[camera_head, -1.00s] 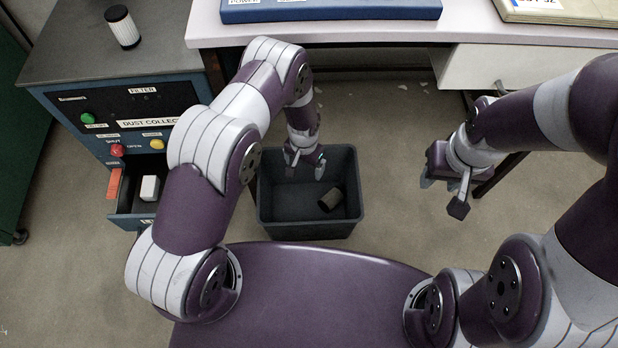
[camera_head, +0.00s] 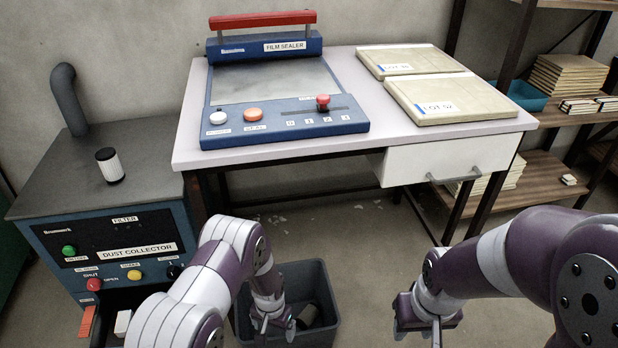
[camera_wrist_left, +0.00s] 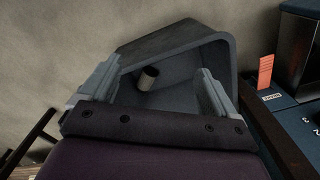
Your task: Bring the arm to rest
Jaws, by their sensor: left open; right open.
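My left gripper (camera_head: 276,327) is open and empty, pointing down over a dark grey bin (camera_head: 325,288). In the left wrist view its two fingers (camera_wrist_left: 158,70) stand wide apart, with the bin (camera_wrist_left: 180,42) beyond them. My right gripper (camera_head: 418,332) is open and empty, hanging over the floor to the right of the bin. The lower parts of both arms are cut off by the picture edge.
A table (camera_head: 350,165) with a film sealer (camera_head: 270,90) and two flat boxes stands ahead. Shelves (camera_head: 550,175) are at the right.

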